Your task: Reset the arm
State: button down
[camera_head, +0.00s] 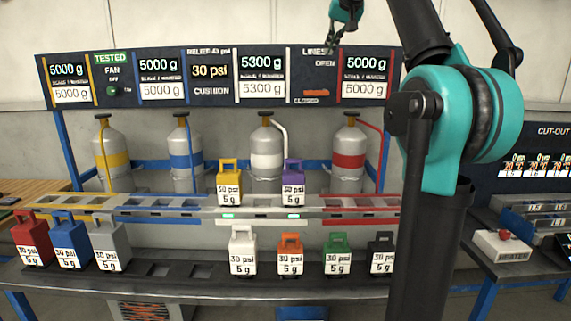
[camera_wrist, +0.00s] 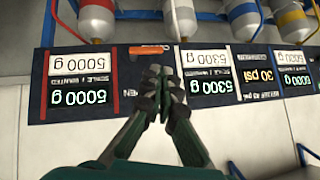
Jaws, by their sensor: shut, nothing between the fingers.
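My gripper shows in the wrist view (camera_wrist: 165,82), its two dark fingers closed together with nothing between them. Behind the fingers, the display panel (camera_wrist: 128,87) appears upside down. My larger arm links cross the right side and hide part of the scene there.
Coloured weights, such as a yellow one (camera_head: 229,183) and a purple one (camera_head: 293,184), stand on the rail; several more stand on the lower shelf (camera_head: 190,289). Gas cylinders (camera_head: 266,160) stand behind. A side bench with a heater box (camera_head: 502,246) is at right.

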jog(key=s+d+f+g+h, duration=0.1)
jog(key=s+f, duration=0.1)
jog(key=f, duration=1.5)
jog(key=s+d+f+g, duration=0.2)
jog(key=s+f, duration=0.1)
jog(key=f, duration=1.4)
jog(key=s+d+f+g, duration=0.1)
jog(key=s+f, duration=1.2)
jog(key=f, duration=0.3)
jog(key=s+d+f+n+h, duration=0.1)
jog(key=s+f, duration=1.3)
jog(key=f, duration=0.2)
jog(key=shift+d+f+g, duration=0.2)
jog(key=shift+d+g, duration=0.1)
jog(key=shift+g, duration=0.1)
jog(key=shift+s, duration=0.1)
